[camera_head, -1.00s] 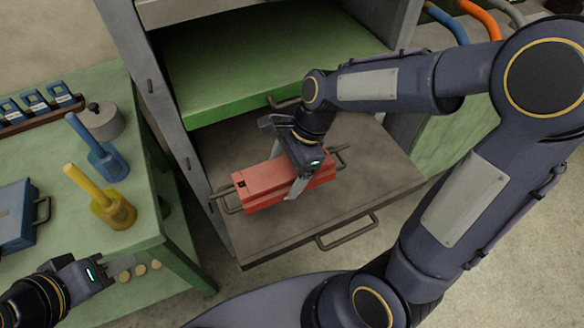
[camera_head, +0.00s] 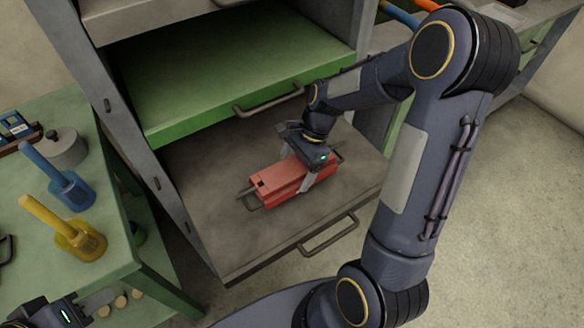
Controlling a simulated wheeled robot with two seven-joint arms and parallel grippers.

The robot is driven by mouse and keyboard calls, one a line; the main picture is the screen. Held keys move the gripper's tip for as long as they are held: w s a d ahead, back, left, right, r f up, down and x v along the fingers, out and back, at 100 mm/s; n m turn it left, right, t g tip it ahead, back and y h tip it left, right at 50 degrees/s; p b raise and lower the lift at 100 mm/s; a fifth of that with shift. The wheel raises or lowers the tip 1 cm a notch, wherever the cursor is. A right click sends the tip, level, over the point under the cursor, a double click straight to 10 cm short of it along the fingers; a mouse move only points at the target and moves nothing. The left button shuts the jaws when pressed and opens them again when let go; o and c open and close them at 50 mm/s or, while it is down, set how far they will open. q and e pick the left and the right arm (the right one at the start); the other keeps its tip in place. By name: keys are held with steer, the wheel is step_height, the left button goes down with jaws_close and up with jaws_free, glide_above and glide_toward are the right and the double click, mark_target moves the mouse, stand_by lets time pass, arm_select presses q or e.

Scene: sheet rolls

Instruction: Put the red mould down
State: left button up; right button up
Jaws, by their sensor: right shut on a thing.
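The red mould (camera_head: 277,184) is a long red block with a grey wire handle at each end. It is at the lower pulled-out grey-brown shelf (camera_head: 235,240) of the cabinet; I cannot tell whether it touches the shelf surface. My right gripper (camera_head: 308,178) comes down from above and is shut on the mould near its right end, hiding part of its top. My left gripper (camera_head: 104,301) is at the lower left by the green table, partly cut off by the frame edge; its jaw opening is not clear.
A green shelf (camera_head: 215,85) sits above the lower one. The green table (camera_head: 120,235) at left holds a blue-handled tool (camera_head: 68,185), a yellow-handled tool (camera_head: 75,236) and a round grey weight (camera_head: 64,148). Bare shelf surface lies around the mould.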

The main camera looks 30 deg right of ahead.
steer(key=shift+w+d+f, duration=0.15)
steer(key=shift+d+f, duration=0.05)
steer(key=shift+f+b, duration=0.35)
steer(key=shift+f, duration=1.25)
steer(key=shift+f, duration=0.1)
steer(key=o, duration=1.9)
steer(key=shift+f, duration=0.1)
